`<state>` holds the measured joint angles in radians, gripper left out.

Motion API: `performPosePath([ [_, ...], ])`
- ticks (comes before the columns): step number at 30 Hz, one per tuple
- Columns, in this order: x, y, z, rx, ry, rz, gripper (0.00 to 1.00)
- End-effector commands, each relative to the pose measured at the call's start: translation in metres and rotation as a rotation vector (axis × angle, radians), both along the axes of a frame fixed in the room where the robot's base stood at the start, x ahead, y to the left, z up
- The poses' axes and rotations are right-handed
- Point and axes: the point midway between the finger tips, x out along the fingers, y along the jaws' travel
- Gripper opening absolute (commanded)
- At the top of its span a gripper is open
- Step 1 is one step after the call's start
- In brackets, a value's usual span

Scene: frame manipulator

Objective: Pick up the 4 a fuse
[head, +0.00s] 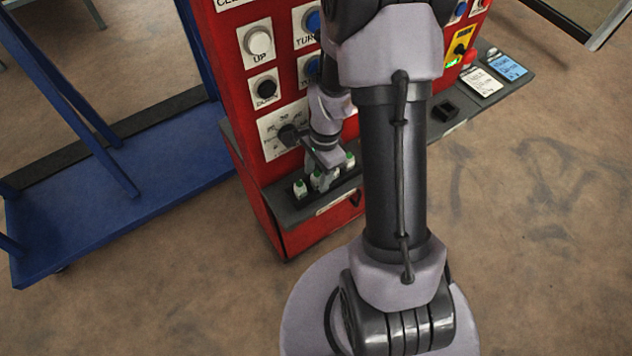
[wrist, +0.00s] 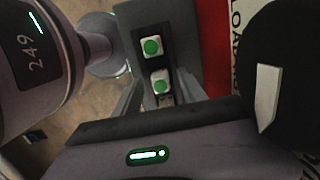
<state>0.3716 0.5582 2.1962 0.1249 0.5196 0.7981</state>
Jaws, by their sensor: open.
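Several small white fuses with green tops stand in a row on the grey ledge of the red machine; the leftmost fuse (head: 300,188) and the rightmost fuse (head: 350,160) show in the head view. No rating is readable, so I cannot tell which is the 4 A fuse. My gripper (head: 323,178) is open, pointing down over the row. In the wrist view its fingers (wrist: 160,88) lie on either side of a near fuse (wrist: 160,80); I cannot tell whether they touch it. A second fuse (wrist: 151,46) stands beyond. My arm and gripper hide part of the row.
The red control panel (head: 238,110) rises directly behind the ledge (head: 285,212), with a black dial (head: 289,134) close to my gripper. A blue cart (head: 150,180) stands at left. Cards (head: 482,83) lie on the ledge's right end. Floor at right is clear.

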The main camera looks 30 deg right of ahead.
Motion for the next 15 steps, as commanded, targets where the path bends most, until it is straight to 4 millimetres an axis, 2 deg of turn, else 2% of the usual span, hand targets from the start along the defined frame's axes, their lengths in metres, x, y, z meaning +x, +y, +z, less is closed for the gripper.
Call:
performPosePath([
  [1,-0.0002,0.0007,-0.006,0.001,0.001,0.0,0.49],
  [6,0.0001,0.0006,-0.003,0.0,-0.001,0.0,0.47],
  [13,0.0001,0.0005,-0.0028,0.0,-0.001,0.0,0.02],
  [15,0.0001,0.0005,-0.0028,0.0,-0.001,0.0,0.0],
])
